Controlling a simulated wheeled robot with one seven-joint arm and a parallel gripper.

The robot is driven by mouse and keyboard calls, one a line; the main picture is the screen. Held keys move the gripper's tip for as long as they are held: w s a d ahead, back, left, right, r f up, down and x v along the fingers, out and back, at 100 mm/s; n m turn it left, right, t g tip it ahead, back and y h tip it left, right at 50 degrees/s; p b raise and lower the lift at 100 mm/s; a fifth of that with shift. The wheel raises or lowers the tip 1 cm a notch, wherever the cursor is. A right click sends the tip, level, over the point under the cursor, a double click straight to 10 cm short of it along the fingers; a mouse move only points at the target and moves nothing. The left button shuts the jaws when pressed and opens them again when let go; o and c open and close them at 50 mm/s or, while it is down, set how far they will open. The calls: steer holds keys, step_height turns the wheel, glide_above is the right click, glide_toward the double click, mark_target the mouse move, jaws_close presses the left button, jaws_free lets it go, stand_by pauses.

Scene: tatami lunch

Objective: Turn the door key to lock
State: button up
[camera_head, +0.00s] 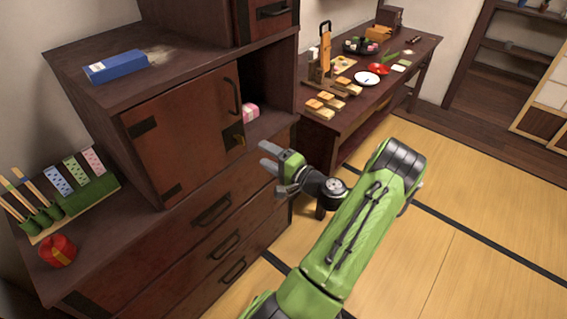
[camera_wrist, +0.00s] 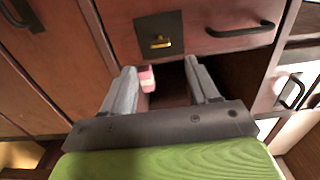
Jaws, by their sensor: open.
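The brown cabinet door (camera_head: 186,135) has a dark lock plate (camera_head: 228,139) with a brass key (camera_head: 240,138) near its lower right corner. The wrist view shows the brass key (camera_wrist: 158,42) standing out from the dark plate (camera_wrist: 146,24), with its small bar lying across the picture. My gripper (camera_head: 265,156) is open and empty, to the right of and a little below the key. In the wrist view my gripper's fingers (camera_wrist: 160,68) point toward the door, with the key beyond their tips and apart from them.
A black handle (camera_head: 231,95) is above the plate. A dark opening beside the door holds a pink-and-white item (camera_head: 250,112), also in the wrist view (camera_wrist: 147,78). Drawers (camera_head: 205,240) are below. A table (camera_head: 375,105) with food stands behind. Tatami floor (camera_head: 450,220) is clear at right.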

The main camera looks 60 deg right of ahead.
steer(key=v, duration=0.7)
steer(key=shift+p, duration=0.3)
steer(key=shift+s, duration=0.1)
steer(key=w+a+r+n+g+y+p, duration=0.1)
steer(key=w+a+r+n+g+y, duration=0.2)
steer(key=a, duration=0.4)
steer(key=w+a+r+n+g+y+p, duration=0.2)
steer(key=w+a+n+g+y, duration=0.15)
steer(key=w+a+n, duration=0.35)
steer(key=w+a+r+n+g+y+p, duration=0.1)
steer(key=w+a+r+n+g+y, duration=0.2)
steer(key=a, duration=0.5)
steer(key=s+a+r+n+g+h+p, duration=0.2)
steer(key=s+a+r+n+h+p, duration=0.3)
steer(key=s+a+r, duration=0.8)
steer(key=shift+s+a+r+n, duration=0.4)
steer(key=shift+a+r+n, duration=0.25)
steer(key=shift+n, duration=0.55)
